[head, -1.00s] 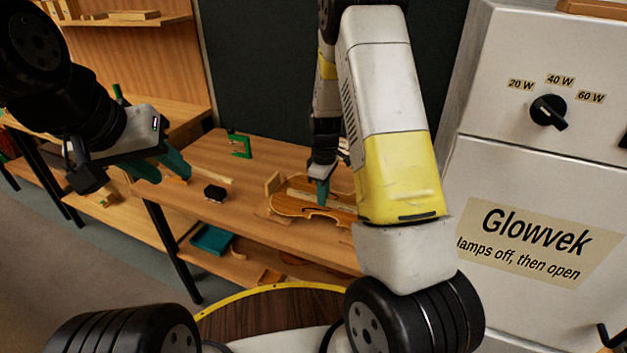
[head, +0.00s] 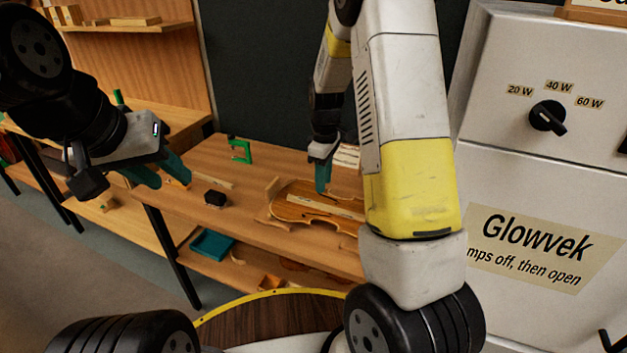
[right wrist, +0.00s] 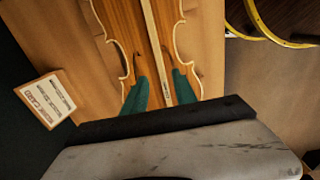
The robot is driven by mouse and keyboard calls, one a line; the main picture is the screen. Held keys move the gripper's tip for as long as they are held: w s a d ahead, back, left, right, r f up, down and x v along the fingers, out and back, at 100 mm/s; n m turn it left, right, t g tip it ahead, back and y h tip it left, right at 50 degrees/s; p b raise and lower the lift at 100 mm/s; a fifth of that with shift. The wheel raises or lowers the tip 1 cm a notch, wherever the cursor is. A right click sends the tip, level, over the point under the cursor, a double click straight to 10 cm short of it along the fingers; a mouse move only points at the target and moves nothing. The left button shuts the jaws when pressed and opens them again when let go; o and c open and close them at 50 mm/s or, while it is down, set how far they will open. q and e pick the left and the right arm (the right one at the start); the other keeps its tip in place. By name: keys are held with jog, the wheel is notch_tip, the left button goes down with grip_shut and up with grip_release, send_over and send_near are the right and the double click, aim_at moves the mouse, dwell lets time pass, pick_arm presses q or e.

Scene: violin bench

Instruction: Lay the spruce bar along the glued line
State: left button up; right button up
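The violin plate (head: 300,214) lies flat on the bench, and it also shows in the right wrist view (right wrist: 183,45). A long pale strip, apparently the spruce bar (head: 322,205), lies lengthwise on it; in the right wrist view the strip (right wrist: 155,35) runs near the plate's middle. I cannot make out the glue under it. My right gripper (head: 322,180) is above the plate; its teal fingers (right wrist: 160,78) are apart on both sides of the strip, with gaps visible. My left gripper (head: 174,178) is open and empty, away from the plate at left.
A black block (head: 215,198) and a thin pale stick (head: 215,180) lie left of the plate. A green clamp (head: 240,151) stands at the bench's back. The Glowvek cabinet (head: 540,190) stands at right.

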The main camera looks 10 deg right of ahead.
jog(key=s+r+m+t+y, duration=0.1)
jog(key=s+r+m, duration=0.1)
jog(key=s+r, duration=0.5)
jog(key=s+r+m+t+y, duration=0.1)
jog(key=s+r+m+t, duration=0.15)
jog(key=r, duration=0.75)
jog(key=s+a+r+m+t, duration=0.1)
jog(key=s+r+m, duration=0.1)
jog(key=s, duration=0.5)
jog(key=s+a+r+m+t, duration=0.1)
jog(key=s+r+m, duration=0.2)
jog(key=s, duration=0.4)
jog(key=shift+s+r+m+t, duration=0.15)
jog(key=shift+s+m+t, duration=0.25)
jog(key=shift+m, duration=0.15)
jog(key=shift+a, duration=0.15)
